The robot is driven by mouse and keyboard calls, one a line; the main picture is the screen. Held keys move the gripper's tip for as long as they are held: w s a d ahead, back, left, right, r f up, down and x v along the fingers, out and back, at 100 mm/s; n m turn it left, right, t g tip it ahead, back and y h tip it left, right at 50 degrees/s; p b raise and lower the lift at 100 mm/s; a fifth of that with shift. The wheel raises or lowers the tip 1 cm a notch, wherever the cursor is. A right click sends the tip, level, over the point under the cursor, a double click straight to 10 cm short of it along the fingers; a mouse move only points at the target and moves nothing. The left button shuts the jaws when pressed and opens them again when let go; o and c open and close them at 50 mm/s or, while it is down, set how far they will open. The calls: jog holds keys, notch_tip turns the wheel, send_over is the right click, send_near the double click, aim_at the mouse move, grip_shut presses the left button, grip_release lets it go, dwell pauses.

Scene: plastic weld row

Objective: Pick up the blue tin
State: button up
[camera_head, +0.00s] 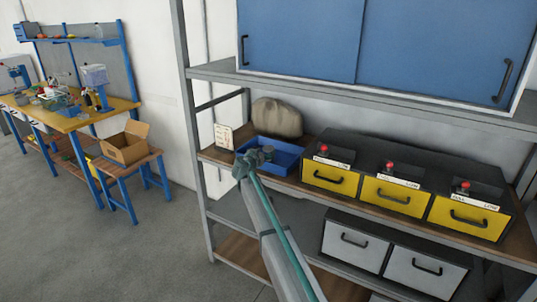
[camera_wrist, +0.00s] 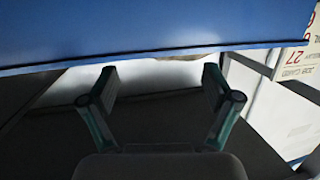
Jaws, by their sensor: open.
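I cannot make out a separate blue tin in either view. A shallow blue open tray (camera_head: 285,160) sits on the wooden middle shelf in the head view. My gripper (camera_head: 254,159) is at its front left edge and covers part of it. In the wrist view a broad blue surface (camera_wrist: 150,28), apparently the tray's, fills the top. My gripper (camera_wrist: 160,82) shows there with its two fingers wide apart and nothing between them. Whether a finger touches the blue surface I cannot tell.
A white printed card (camera_head: 223,136) stands left of the tray, and a brown sack (camera_head: 277,118) is behind it. Yellow drawers (camera_head: 393,197) with red knobs stand to the right. Grey drawers (camera_head: 385,262) are below. A grey shelf post (camera_head: 191,150) rises at left.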

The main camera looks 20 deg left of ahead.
aim_at(268, 149)
jog(key=shift+d+p+x, duration=0.2)
jog(key=shift+p+x, duration=0.95)
jog(key=shift+x, duration=1.6)
jog(key=c, duration=1.2)
jog(key=shift+c, duration=1.3)
jog(key=shift+r, duration=0.15)
